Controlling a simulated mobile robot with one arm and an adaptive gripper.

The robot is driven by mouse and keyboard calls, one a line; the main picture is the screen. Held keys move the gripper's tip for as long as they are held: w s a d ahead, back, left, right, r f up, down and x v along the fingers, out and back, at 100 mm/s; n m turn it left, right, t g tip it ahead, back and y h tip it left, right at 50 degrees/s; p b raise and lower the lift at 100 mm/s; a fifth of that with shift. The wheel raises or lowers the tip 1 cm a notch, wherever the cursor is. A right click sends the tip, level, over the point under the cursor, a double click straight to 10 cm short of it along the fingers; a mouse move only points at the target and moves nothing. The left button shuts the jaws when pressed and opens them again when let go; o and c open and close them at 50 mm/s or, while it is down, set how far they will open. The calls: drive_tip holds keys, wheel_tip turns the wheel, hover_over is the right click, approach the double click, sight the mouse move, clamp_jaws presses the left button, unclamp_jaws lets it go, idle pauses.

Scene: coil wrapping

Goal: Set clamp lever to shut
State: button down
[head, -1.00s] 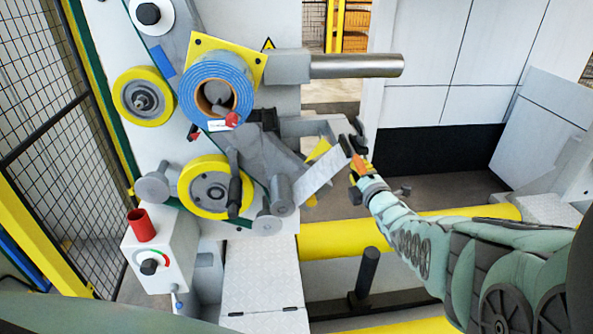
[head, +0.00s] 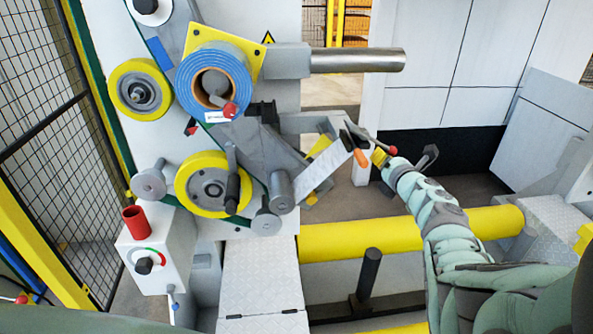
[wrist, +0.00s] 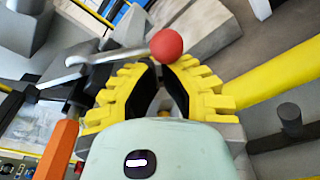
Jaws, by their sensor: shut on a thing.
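The clamp lever (wrist: 100,58) is a thin grey rod with a red ball knob (wrist: 166,46) at its end. In the wrist view it runs from a dark pivot at left to my gripper (wrist: 165,66), whose yellow, black-lined fingers are shut on the knob. In the head view my gripper (head: 379,156) is at the end of the grey rod (head: 364,138), right of the machine's slanted plate. An orange handle (head: 361,158) hangs just left of my gripper and also shows in the wrist view (wrist: 60,148).
A blue tape roll (head: 238,72) with another red knob (head: 230,110) and yellow rollers (head: 140,89) sit on the machine face. A yellow horizontal tube (head: 365,241) and a dark upright post (head: 368,272) lie below. A mesh fence (head: 45,90) stands at left.

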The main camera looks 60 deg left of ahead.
sight(391, 148)
drive_tip(key=shift+w+d+r+n+t+h+b, duration=0.2)
drive_tip(key=shift+r+n, duration=0.25)
drive_tip(key=shift+n, duration=0.3)
drive_tip(key=shift+w+d+r+n+t+b, duration=0.15)
drive_tip(key=shift+w+r+n, duration=0.3)
drive_tip(key=shift+n, duration=0.35)
drive_tip(key=shift+w+r+n+t+h, duration=0.15)
drive_tip(key=shift+r+n, duration=0.35)
drive_tip(key=shift+n, duration=0.25)
drive_tip(key=shift+w, duration=0.1)
